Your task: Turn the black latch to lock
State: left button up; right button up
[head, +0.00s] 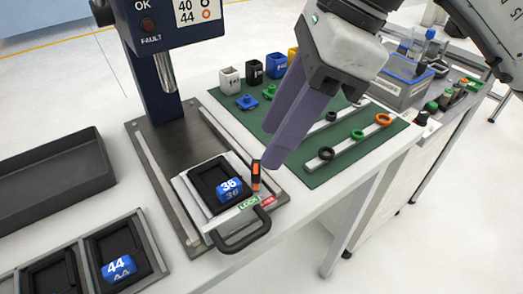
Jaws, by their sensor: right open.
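The black latch (256,178), with an orange band, stands upright at the right front corner of the fixture, above a green LOCK label (248,203) and a red label (267,201). It points up and away, nearer the red label's side. The fixture (187,193) holds a blue block marked 36 (229,188) in a black nest. My right gripper (276,155) is open, its purple fingers pointing down just right of the latch. Whether a finger touches the latch cannot be told. My left gripper is not in view.
A black loop handle (240,243) sticks out at the fixture's front. A press column (150,70) rises behind it. A green mat (335,165) with rings and small cups lies to the right. A tray with a block marked 44 (119,268) is at lower left.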

aim_at(256, 166)
jog(key=x, duration=0.4)
jog(key=shift+a+f, duration=0.1)
jog(key=shift+f, duration=0.1)
jog(key=shift+a+f, duration=0.2)
jog(key=shift+f, duration=0.35)
jog(key=c, duration=1.1)
jog(key=shift+o, duration=0.2)
jog(key=shift+b, duration=0.3)
